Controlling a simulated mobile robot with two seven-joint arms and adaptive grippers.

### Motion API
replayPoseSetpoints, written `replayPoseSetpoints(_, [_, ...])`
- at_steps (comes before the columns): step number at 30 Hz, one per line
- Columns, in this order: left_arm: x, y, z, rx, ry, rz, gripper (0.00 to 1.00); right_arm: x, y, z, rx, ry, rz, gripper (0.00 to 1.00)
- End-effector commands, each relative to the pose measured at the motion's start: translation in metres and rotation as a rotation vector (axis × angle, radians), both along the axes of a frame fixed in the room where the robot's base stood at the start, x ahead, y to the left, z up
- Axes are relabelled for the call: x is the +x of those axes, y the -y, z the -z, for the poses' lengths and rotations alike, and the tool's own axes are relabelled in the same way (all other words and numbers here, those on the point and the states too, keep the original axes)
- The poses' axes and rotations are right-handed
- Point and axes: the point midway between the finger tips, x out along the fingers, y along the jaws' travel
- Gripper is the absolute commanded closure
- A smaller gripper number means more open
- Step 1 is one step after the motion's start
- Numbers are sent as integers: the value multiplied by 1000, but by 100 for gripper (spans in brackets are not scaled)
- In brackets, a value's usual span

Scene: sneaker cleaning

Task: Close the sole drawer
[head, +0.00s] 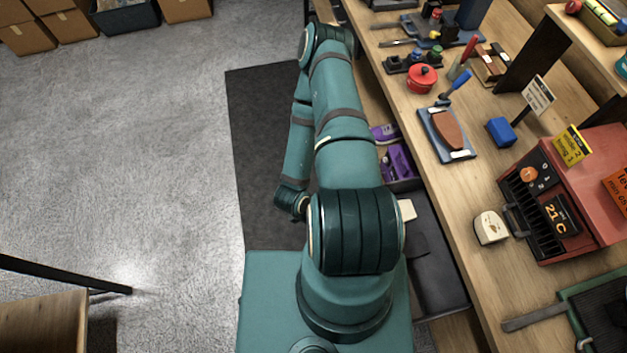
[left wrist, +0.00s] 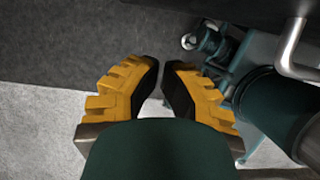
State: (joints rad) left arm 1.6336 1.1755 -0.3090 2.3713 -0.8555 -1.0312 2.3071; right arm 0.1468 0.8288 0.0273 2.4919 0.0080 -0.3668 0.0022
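In the head view an open drawer with purple items (head: 399,161) juts out under the workbench edge, partly behind my arm. Nearer to me a dark grey surface, perhaps another open drawer (head: 441,275), also sticks out below the bench. I cannot tell which is the sole drawer. My teal arm hides part of both, and neither gripper shows clearly in the head view. In the left wrist view my left gripper (left wrist: 162,75) has its yellow fingers almost together, with a thin gap at the tips and nothing between them. A dark panel (left wrist: 90,35) lies beyond the fingertips.
A silver bar (left wrist: 292,45) is at the upper right of the left wrist view. The workbench (head: 455,205) carries a brown brush on a blue tray (head: 447,130), a red pot (head: 421,78) and a red heater box (head: 590,190). The concrete floor (head: 130,140) at left is mostly clear.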

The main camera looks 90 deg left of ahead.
Motion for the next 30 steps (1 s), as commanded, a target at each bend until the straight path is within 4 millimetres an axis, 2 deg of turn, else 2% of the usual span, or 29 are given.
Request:
replayPoseSetpoints(3, [18,-4,-1,1,3,5,100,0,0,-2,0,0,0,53])
replayPoseSetpoints(10, [36,-9,-1,1,1,1,100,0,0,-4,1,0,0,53])
replayPoseSetpoints(25, [39,-10,-1,0,1,0,100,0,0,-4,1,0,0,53])
replayPoseSetpoints(30, [40,-18,-1,3,0,0,100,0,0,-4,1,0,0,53])
